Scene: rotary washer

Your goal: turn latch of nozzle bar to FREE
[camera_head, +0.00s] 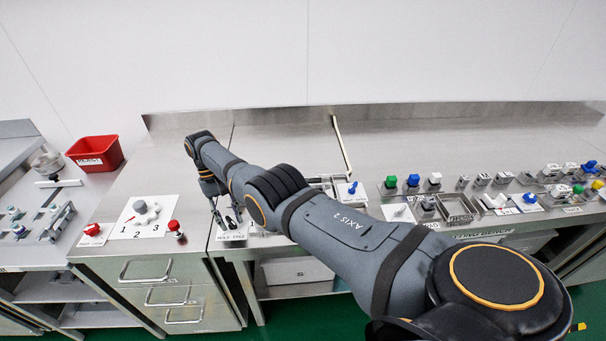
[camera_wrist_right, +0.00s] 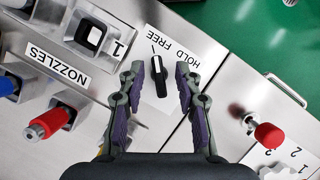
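The latch (camera_wrist_right: 160,84) is a small black knob with a white end, on a white plate (camera_wrist_right: 200,47) lettered HOLD and FREE. Its white end points toward the top of the right wrist view, near a short black tick. I cannot tell for sure which setting it is at. My right gripper (camera_wrist_right: 159,68) is open, with one finger on each side of the latch and gaps visible. In the head view my right gripper (camera_head: 226,216) is over the lettered plate (camera_head: 231,237), and the latch is not clear there. My left gripper is not in view.
A red knob (camera_wrist_right: 270,135) is at right. In the head view a red bin (camera_head: 95,153) stands left; my arm crosses the bench.

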